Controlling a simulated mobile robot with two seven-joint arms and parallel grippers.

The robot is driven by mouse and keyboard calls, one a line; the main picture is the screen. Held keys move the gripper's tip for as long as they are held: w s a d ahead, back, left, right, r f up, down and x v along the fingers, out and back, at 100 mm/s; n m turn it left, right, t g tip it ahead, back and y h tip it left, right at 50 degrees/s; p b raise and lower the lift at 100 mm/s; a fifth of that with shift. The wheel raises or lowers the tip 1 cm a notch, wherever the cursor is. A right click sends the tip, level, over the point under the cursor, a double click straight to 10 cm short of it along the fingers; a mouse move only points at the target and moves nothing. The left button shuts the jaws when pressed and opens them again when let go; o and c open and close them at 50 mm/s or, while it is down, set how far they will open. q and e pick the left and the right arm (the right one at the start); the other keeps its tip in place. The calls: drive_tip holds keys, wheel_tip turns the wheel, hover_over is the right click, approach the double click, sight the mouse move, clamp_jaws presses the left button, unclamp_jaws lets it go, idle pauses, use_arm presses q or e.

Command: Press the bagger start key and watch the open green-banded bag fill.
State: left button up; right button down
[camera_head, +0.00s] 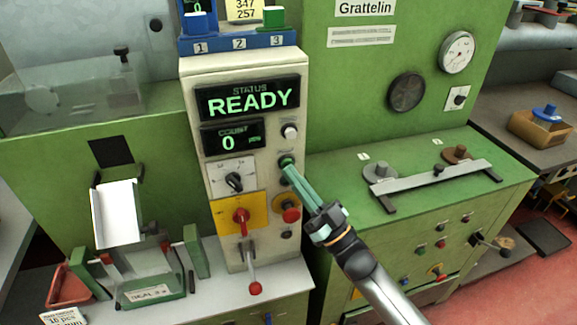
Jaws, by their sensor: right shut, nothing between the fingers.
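The cream control column (247,90) shows READY on its status display (247,98) and 0 on its count display (232,138). A green key (286,160) sits below a white button on the column's right side. My right gripper (291,170) is shut and empty, with its fingertips at the green key. I cannot tell whether they touch it. A clear, green-edged item (150,290) stands below the white chute (117,213) at lower left. I cannot make out for sure whether it is the open bag. My left gripper is not in view.
A red mushroom button (291,215), a red knob on a yellow plate (240,215) and a red-tipped lever (254,288) lie close by on the column. A green machine (410,200) with a metal bar on top stands to the right. A red tray (70,287) is at lower left.

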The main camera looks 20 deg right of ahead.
drive_tip(key=shift+w, duration=0.15)
drive_tip(key=shift+s, duration=0.2)
drive_tip(key=shift+s+p, duration=0.45)
drive_tip(key=shift+s, duration=0.25)
drive_tip(key=s+p, duration=0.2)
drive_tip(key=s, duration=0.3)
drive_tip(key=shift+d, duration=0.1)
idle(0.8)
